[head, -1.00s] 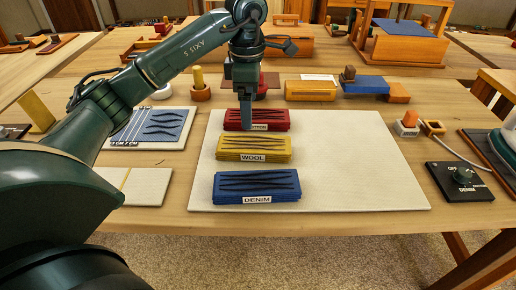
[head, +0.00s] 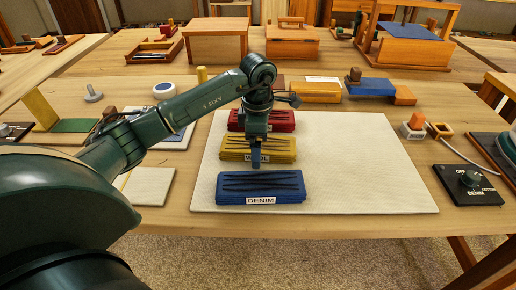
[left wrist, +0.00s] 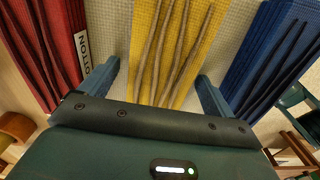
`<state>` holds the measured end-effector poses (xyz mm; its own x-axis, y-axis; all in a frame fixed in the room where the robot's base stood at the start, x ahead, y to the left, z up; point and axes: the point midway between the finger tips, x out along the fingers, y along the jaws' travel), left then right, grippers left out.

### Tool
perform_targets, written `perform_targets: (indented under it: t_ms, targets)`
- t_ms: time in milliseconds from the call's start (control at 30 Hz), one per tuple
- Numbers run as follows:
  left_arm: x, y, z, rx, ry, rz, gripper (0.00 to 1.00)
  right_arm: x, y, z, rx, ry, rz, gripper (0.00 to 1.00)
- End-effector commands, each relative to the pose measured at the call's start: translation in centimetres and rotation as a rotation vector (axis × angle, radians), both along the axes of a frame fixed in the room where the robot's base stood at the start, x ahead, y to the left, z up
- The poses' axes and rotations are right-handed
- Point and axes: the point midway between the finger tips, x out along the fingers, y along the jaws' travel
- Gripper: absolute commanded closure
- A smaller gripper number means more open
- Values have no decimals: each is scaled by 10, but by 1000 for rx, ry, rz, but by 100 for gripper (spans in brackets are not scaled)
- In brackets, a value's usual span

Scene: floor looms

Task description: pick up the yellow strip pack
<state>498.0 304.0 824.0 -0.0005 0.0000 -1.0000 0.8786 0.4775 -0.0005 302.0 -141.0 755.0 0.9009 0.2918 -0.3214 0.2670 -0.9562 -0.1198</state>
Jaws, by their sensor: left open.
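The yellow strip pack (head: 280,149), labelled WOOL, lies on the cream mat (head: 350,160) between the red pack (head: 275,121) and the blue DENIM pack (head: 262,187). My left gripper (head: 256,160) is over it, covering part of it and its label in the head view. In the left wrist view the yellow pack (left wrist: 172,50) runs between the two blue fingers of my open left gripper (left wrist: 158,80), with a finger on either side. Whether the fingertips reach down beside the pack, I cannot tell. My right gripper is out of view.
The red pack (left wrist: 56,35) and blue pack (left wrist: 278,50) lie outside the fingers in the left wrist view. The mat's right half is clear.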

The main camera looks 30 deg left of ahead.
Motion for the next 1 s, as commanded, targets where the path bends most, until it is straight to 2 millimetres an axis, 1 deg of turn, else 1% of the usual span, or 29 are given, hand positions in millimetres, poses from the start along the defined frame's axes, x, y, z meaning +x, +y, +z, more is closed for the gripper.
perform_targets:
  t_ms: [200, 233, 833, 867, 1000]
  targets:
    - [0, 0, -1, 0, -1, 0, 11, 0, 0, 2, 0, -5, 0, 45]
    - [0, 0, -1, 0, -1, 0, 13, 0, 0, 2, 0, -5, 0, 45]
    - [0, 0, -1, 0, -1, 1, 62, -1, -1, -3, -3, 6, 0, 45]
    - [0, 0, 0, 0, -1, 1, 63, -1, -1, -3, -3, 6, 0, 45]
    - [0, 0, 0, 0, -2, 1, 63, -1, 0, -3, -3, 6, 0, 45]
